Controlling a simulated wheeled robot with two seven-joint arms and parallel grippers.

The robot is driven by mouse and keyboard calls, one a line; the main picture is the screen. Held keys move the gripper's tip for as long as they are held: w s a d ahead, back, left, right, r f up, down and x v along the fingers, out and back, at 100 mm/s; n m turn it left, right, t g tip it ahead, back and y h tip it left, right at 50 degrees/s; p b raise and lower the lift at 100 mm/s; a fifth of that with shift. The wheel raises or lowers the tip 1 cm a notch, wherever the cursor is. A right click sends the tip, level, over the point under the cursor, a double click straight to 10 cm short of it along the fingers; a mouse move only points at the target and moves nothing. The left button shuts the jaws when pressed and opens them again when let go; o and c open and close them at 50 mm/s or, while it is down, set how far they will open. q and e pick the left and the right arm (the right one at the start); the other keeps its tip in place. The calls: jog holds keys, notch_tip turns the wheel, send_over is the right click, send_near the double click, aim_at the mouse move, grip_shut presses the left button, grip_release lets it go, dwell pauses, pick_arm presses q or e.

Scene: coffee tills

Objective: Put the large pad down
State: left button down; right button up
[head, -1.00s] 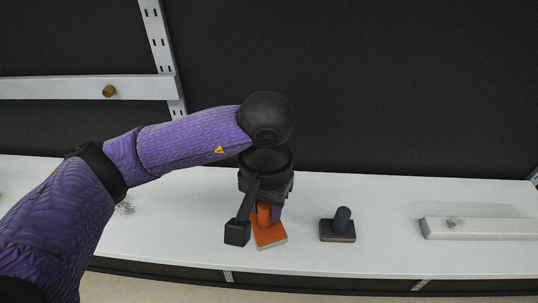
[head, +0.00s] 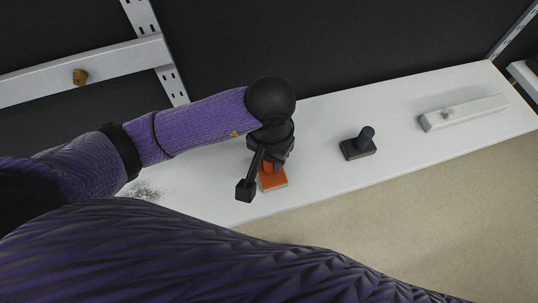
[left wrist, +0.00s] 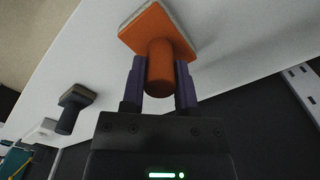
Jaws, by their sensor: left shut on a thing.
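The large pad is orange with a pale underside and an upright round handle; its orange block (head: 273,181) shows below my left gripper (head: 269,164) in the head view. In the left wrist view the two fingers of my left gripper (left wrist: 160,80) are shut on either side of the orange pad's handle (left wrist: 160,65). The pad is at or just over the white shelf (head: 215,180); I cannot tell whether it touches. My gripper hides part of the handle in the head view. My right gripper is not in view.
A smaller dark pad (head: 358,149) with a handle stands on the shelf to the right. Further right lies a long pale bar (head: 464,112). A dark smudge (head: 143,190) marks the shelf at left. Bare shelf lies between the two pads.

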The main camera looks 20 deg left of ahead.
pick_arm(q)
jog(key=shift+f, duration=0.15)
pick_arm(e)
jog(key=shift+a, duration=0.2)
pick_arm(q)
jog(key=shift+f, duration=0.15)
jog(key=shift+c, duration=1.8)
grip_release()
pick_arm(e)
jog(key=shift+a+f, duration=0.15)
pick_arm(q)
jog(key=shift+r, duration=0.55)
notch_tip(320, 180, up, 11)
jog(key=p, duration=0.1)
jog(key=shift+r, duration=0.15)
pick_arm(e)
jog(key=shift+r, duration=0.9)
